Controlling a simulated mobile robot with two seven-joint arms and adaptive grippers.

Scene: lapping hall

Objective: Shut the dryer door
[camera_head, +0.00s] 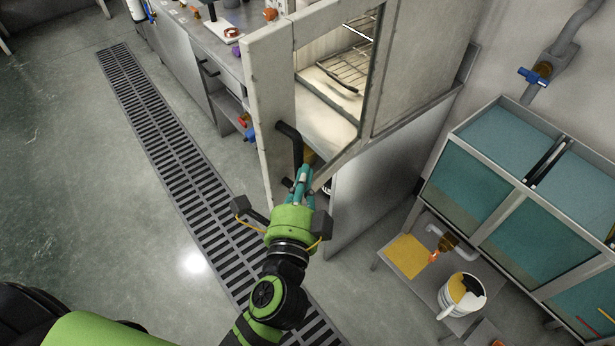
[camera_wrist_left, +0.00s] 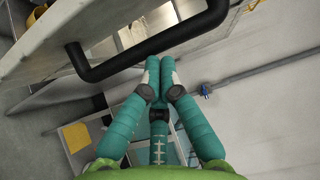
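The dryer (camera_head: 425,65) is a pale metal cabinet with a wire rack (camera_head: 345,72) inside. Its door (camera_head: 281,85) stands open, swung out from the cabinet. The black bar handle (camera_head: 287,132) is on the door, and it crosses the upper part of the left wrist view (camera_wrist_left: 150,46). My left gripper (camera_head: 305,170) is beside the handle, low on the door. In the wrist view its teal fingers (camera_wrist_left: 160,72) come together just below the bar, with nothing seen between them. Whether they touch the bar I cannot tell. My right gripper is not in view.
A floor grating (camera_head: 165,150) runs left of the dryer. A workbench (camera_head: 185,55) with small items stands behind. At right are teal-panelled tanks (camera_head: 520,215) and a low table with a white mug (camera_head: 462,293) and yellow sheet (camera_head: 408,256). The floor at left is clear.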

